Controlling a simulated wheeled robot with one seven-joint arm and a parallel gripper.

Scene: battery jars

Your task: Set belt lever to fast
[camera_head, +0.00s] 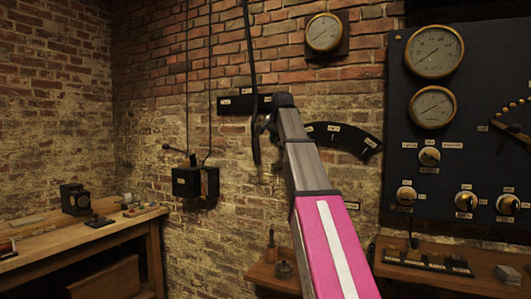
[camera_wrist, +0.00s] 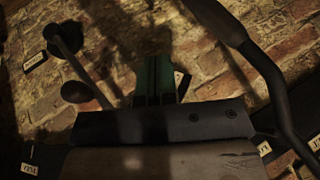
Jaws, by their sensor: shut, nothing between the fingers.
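A long dark lever-like bar (camera_head: 251,70) hangs down the brick wall across a black plate (camera_head: 232,104) with small white labels. I cannot read the labels or be sure this is the belt lever. My gripper (camera_head: 266,128) is just right of the bar's lower part, and its tip is partly hidden by my arm. In the wrist view my fingers (camera_wrist: 155,78) are together and empty. A dark curved bar (camera_wrist: 272,82) passes to their right. A rod with a round dark knob (camera_wrist: 76,92) lies to their left. I cannot tell whether anything touches.
A curved black plate with labels (camera_head: 345,138) is right of my arm. A blue-black gauge panel (camera_head: 395,75) fills the right. A black switch box (camera_head: 186,181) is on the wall at left. A wooden bench (camera_head: 75,240) stands lower left, and shelves (camera_head: 460,257) are lower right.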

